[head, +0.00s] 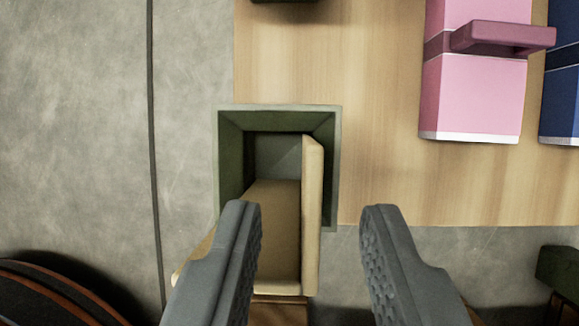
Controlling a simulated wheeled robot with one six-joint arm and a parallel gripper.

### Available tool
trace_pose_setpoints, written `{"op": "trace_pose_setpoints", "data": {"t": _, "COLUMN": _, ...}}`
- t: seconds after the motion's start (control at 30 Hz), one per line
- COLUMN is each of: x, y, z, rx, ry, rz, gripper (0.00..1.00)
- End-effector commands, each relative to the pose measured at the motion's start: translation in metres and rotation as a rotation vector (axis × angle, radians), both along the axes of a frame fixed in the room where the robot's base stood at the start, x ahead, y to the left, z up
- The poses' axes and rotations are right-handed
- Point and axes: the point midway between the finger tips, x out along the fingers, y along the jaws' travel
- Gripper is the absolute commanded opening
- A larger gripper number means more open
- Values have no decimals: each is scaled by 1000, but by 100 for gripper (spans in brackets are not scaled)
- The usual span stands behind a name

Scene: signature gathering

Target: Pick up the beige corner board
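The beige corner board (312,200) leans in a dark green square box and reaches out over its near edge. It shows a narrow upright face and a broader tan face (274,225). My gripper (310,212) is open, with one dark grey finger on each side of the board's upright face. The left finger covers part of the board's left side. I see no finger touching the upright face, and the gap on its right is clear. The lower left part of the board is partly hidden behind the left finger.
The green box (330,170) stands at the corner of a light wooden table (380,100). A pink box with a handle (475,85) and a dark blue one (562,90) are at the upper right. A round dark object (55,295) is at lower left. Grey floor lies left.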

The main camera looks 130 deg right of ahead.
Motion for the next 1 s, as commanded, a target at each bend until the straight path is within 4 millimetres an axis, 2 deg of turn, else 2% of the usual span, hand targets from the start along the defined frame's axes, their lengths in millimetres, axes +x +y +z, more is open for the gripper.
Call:
{"op": "trace_pose_setpoints", "data": {"t": 0.17, "x": 1, "y": 2, "z": -8, "rx": -1, "ry": 1, "rz": 1, "gripper": 31}}
{"op": "trace_pose_setpoints", "data": {"t": 0.5, "x": 5, "y": 13, "z": -44, "rx": 0, "ry": 1, "rz": 1, "gripper": 31}}
{"op": "trace_pose_setpoints", "data": {"t": 0.87, "x": 6, "y": 15, "z": -51, "rx": 0, "ry": 0, "rz": 0, "gripper": 31}}
{"op": "trace_pose_setpoints", "data": {"t": 0.9, "x": 6, "y": 15, "z": -51, "rx": 0, "ry": 0, "rz": 0, "gripper": 29}}
{"op": "trace_pose_setpoints", "data": {"t": 1.0, "x": 6, "y": 15, "z": -51, "rx": 0, "ry": 0, "rz": 0, "gripper": 9}}
